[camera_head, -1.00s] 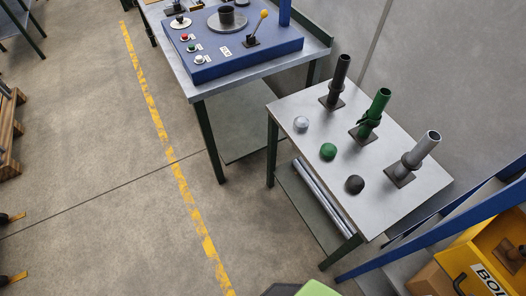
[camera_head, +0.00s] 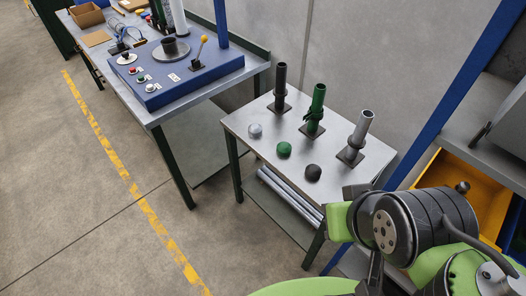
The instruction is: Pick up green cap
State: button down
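The green cap (camera_head: 284,149) is a small dome on the grey metal table (camera_head: 247,115). It lies between a light grey cap (camera_head: 255,130) and a black cap (camera_head: 313,172), apart from both. Behind the caps stand a black post (camera_head: 280,86), a green post (camera_head: 315,108) and a grey post (camera_head: 359,134), each on a square base. My arm shows large at the lower right, in front of the table's right corner. My gripper's fingers cannot be made out.
A second table at the left holds a blue control panel (camera_head: 195,88) with a yellow-knobbed lever. A blue rack post and a yellow bin (camera_head: 480,190) stand at the right. Metal tubes (camera_head: 290,194) lie on the table's lower shelf. The floor at the lower left is clear.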

aim_at(284, 149)
jog(key=i+j+z, duration=0.15)
jog(key=i+j, duration=1.3)
jog(key=j, duration=0.1)
